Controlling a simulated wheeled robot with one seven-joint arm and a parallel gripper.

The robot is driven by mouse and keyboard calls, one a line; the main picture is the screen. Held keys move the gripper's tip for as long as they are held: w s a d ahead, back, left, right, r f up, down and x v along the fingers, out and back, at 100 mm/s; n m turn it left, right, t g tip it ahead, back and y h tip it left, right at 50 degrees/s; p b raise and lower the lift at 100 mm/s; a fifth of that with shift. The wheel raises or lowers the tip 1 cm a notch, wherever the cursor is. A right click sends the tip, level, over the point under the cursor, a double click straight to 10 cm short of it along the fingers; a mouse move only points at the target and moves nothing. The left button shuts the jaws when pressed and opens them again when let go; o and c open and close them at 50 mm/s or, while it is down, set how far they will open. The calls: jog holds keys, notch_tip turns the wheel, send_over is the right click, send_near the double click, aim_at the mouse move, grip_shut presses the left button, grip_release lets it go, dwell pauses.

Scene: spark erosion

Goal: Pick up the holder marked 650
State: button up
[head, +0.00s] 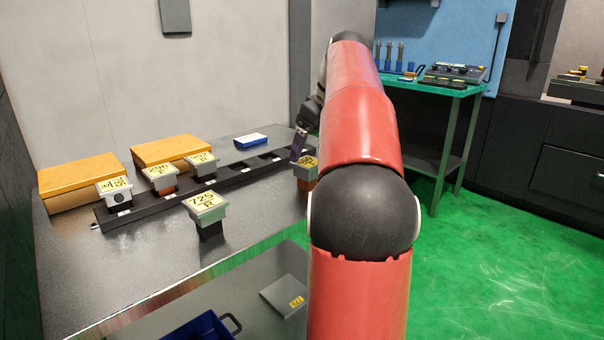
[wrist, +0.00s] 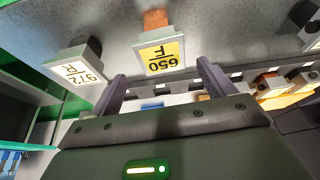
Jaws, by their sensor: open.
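The holder marked 650 (wrist: 160,52) has a pale square top with a yellow label and an orange body. In the wrist view its label is upside down, and it stands ahead of the gap between my fingers. My gripper (wrist: 162,72) is open, with one dark finger on each side of that gap and nothing held. In the head view, a holder with an orange-brown body (head: 306,170) is partly hidden behind my red arm, and my gripper (head: 299,148) is just above and left of it. Its label is too small to read there.
A holder marked 972 (wrist: 75,67) stands left of the 650 in the wrist view. In the head view, a holder marked 725 (head: 207,205) stands at the table's front, and a black rack (head: 232,178) holds several others. Yellow boxes (head: 82,181) stand behind.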

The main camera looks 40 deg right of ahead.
aim_at(307, 161)
jog(key=x, duration=0.2)
jog(key=b+x, duration=0.1)
jog(key=x, duration=0.3)
jog(key=shift+s+a+f, duration=0.15)
jog(key=shift+s+f, duration=0.1)
jog(key=shift+f, duration=0.15)
jog(key=c, duration=1.4)
jog(key=shift+r, duration=0.1)
jog(key=shift+c, duration=0.6)
jog(key=shift+r, duration=0.15)
